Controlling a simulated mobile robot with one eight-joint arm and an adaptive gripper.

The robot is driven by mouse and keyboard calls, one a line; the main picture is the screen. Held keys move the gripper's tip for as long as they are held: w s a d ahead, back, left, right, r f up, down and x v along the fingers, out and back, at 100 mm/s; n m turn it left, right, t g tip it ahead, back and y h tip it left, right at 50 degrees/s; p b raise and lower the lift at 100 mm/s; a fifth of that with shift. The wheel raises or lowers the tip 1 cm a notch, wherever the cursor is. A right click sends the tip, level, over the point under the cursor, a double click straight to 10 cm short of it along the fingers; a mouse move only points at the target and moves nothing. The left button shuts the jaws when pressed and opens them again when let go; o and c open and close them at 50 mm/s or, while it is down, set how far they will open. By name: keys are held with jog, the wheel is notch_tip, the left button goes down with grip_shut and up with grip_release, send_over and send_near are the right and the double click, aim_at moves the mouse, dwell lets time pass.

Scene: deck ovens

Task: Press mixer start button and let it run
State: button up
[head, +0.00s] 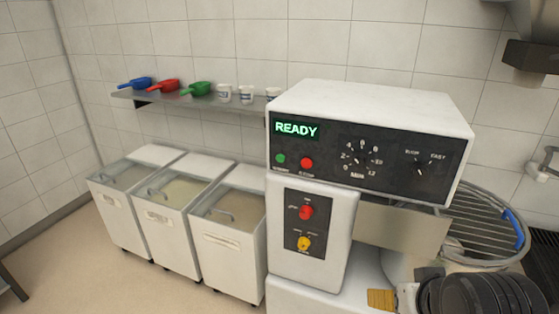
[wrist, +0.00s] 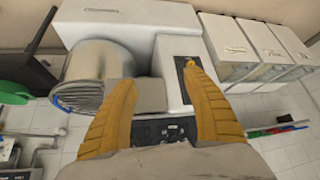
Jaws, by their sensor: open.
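The white mixer (head: 375,103) stands at the centre right in the head view. Its dark upper panel (head: 335,178) has a lit green READY display (head: 296,129), a green button (head: 280,158) and a red button (head: 306,163) side by side, and dials to the right. My gripper shows in the head view as one yellow fingertip (head: 381,299), low and right of the mixer's lower panel (head: 290,222). In the wrist view my gripper (wrist: 158,76) is open and empty, with two yellow fingers spread. The mixer's panel (wrist: 165,131) shows between them; the green button cannot be made out there.
The lower panel carries a red knob (head: 306,212) and a yellow knob (head: 304,243). The bowl's wire guard (head: 485,222) is at right. Several white bins (head: 229,262) stand left of the mixer, below a wall shelf (head: 205,104) with scoops and cups.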

grip_shut()
dwell(1.1)
